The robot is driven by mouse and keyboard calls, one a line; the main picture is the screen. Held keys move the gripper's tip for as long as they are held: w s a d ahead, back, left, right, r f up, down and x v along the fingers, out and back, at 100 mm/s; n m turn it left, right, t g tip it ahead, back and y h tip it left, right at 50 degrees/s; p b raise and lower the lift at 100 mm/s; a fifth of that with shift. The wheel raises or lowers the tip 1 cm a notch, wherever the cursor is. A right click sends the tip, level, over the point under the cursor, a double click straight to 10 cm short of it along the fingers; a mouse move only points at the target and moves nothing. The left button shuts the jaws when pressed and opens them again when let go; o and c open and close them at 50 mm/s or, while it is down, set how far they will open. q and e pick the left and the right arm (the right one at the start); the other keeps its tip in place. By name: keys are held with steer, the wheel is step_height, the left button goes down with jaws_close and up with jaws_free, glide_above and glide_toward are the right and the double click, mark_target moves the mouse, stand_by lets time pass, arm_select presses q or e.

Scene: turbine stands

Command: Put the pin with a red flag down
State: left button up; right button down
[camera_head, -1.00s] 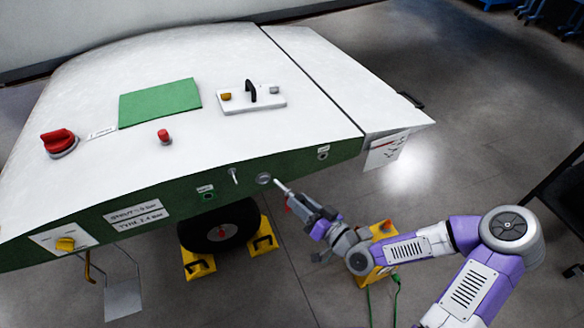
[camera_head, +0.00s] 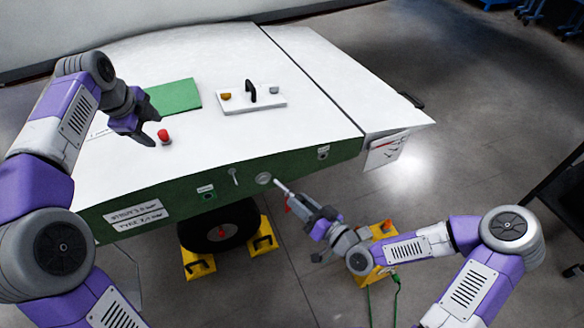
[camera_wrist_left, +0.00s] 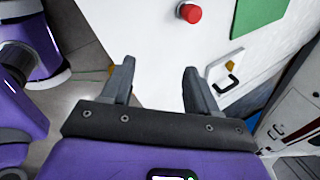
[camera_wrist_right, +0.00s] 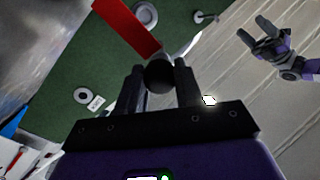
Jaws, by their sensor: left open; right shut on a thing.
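The pin with a red flag is a pale rod (camera_head: 282,187) in the head view, its tip close to a round socket (camera_head: 263,178) on the green side of the white housing. I cannot tell whether the tip touches it. The red flag (camera_wrist_right: 128,25) and a dark ball (camera_wrist_right: 159,76) on the pin show large in the right wrist view. My right gripper (camera_head: 306,208) is shut on the pin, with the ball between its fingers. My left gripper (camera_head: 148,126) is open and empty above the housing's white top; its spread fingers (camera_wrist_left: 157,75) show in the left wrist view.
A red button (camera_head: 164,136), a green patch (camera_head: 175,97) and a plate with a black handle (camera_head: 251,97) are on the white top. A yellow box (camera_head: 374,266) with a green cable stands on the floor below my right arm. Yellow chocks (camera_head: 198,264) flank the wheel.

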arm_select(q)
steer(key=d+f+m, duration=0.1)
steer(key=d, duration=0.4)
steer(key=d+f+m+g, duration=0.1)
steer(key=d+f, duration=0.1)
steer(key=d, duration=0.3)
steer(key=d+f+m+g, duration=0.1)
steer(key=d+f+m, duration=0.1)
steer(key=d, duration=0.3)
steer(key=shift+w+d, duration=0.4)
steer(key=s+d+f+m, duration=0.1)
steer(key=s+d+f, duration=0.1)
steer(key=d, duration=0.3)
steer(key=s+d+f+m+g, duration=0.1)
steer(key=d+m, duration=0.1)
steer(key=d, duration=0.4)
steer(key=s+d+f+m+g, duration=0.1)
steer(key=s+d+f+m, duration=0.1)
steer(key=d, duration=0.4)
steer(key=shift+s+f+y, duration=0.3)
steer(key=shift+s+y, duration=0.05)
steer(key=shift+y, duration=0.05)
steer(key=shift+s+d+f, duration=0.1)
steer(key=shift+s+f, duration=0.05)
steer(key=shift+f, duration=0.45)
step_height(320, 180, down, 11)
